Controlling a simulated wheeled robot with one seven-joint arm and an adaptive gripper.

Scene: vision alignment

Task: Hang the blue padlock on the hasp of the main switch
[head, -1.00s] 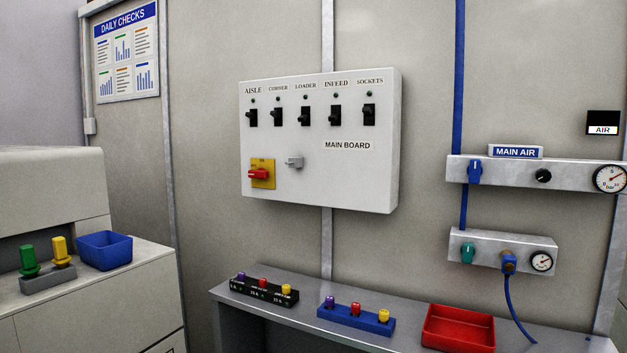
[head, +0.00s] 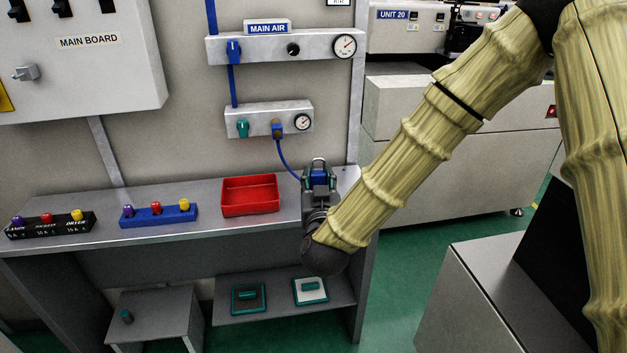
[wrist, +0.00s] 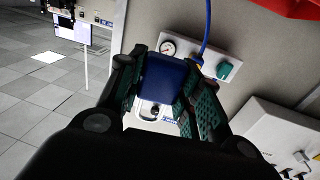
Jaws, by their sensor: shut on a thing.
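The blue padlock (head: 319,178) is held by my gripper (head: 318,186) above the right end of the bench, its metal shackle upward in the head view. In the wrist view the blue padlock body (wrist: 166,78) sits between the two green-padded fingers of my gripper (wrist: 165,90), which are shut on it. The main board (head: 120,60) is at the upper left of the head view. Only a yellow edge of the main switch's plate (head: 4,102) shows; its red handle and any hasp are out of frame.
A red tray (head: 250,197), a blue rack (head: 160,216) and a black rack (head: 50,226) stand on the bench. The air panel (head: 268,120) with a blue hose is on the wall behind my gripper. A grey lever (head: 26,73) sticks out from the board.

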